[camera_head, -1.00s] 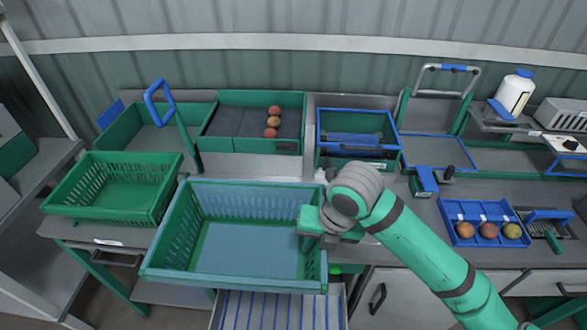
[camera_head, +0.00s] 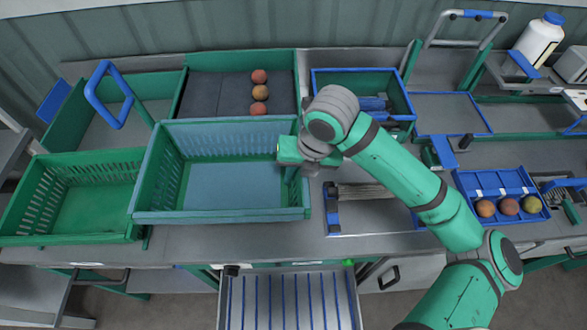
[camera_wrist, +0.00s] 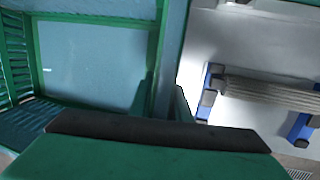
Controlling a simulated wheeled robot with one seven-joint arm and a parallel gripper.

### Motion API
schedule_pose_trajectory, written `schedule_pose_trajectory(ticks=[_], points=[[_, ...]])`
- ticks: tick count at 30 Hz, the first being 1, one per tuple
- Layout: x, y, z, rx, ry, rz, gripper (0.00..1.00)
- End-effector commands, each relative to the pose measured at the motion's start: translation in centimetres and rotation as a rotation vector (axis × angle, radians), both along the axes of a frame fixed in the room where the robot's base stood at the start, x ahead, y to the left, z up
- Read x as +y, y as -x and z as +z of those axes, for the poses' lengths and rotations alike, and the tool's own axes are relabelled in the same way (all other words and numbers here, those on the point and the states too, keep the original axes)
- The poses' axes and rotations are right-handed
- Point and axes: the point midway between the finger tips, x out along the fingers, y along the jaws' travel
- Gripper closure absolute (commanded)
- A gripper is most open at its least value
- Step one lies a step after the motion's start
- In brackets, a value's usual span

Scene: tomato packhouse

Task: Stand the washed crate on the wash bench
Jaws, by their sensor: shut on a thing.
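The teal-green crate (camera_head: 220,215) with slotted sides and a blue-grey floor is upright, open side up, over the grey bench (camera_head: 245,240). Its back wall is close to the green tray behind it, and its left side is against or just beside the green crate. My gripper (camera_head: 292,170) is shut on the crate's right wall, with its fingers on either side of the wall. The wrist view shows the crate's floor (camera_wrist: 95,65) left of the fingers (camera_wrist: 163,103). I cannot tell whether the crate's underside touches the bench.
A green crate (camera_head: 18,233) stands at left. A tray (camera_head: 240,55) with three tomatoes lies behind. A blue-ended rack of grey rods (camera_head: 365,191) is right of the held crate. A blue-striped drawer (camera_head: 290,300) is open below. A blue tomato tray (camera_head: 490,180) is farther right.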

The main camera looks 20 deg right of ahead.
Motion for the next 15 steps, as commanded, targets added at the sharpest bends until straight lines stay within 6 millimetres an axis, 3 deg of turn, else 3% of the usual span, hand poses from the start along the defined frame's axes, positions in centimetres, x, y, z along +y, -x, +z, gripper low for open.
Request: schedule_pose_trajectory(ticks=[15], points=[[0.4,-0.1,-4.2,0.001,-0.004,0.006,1.0]])
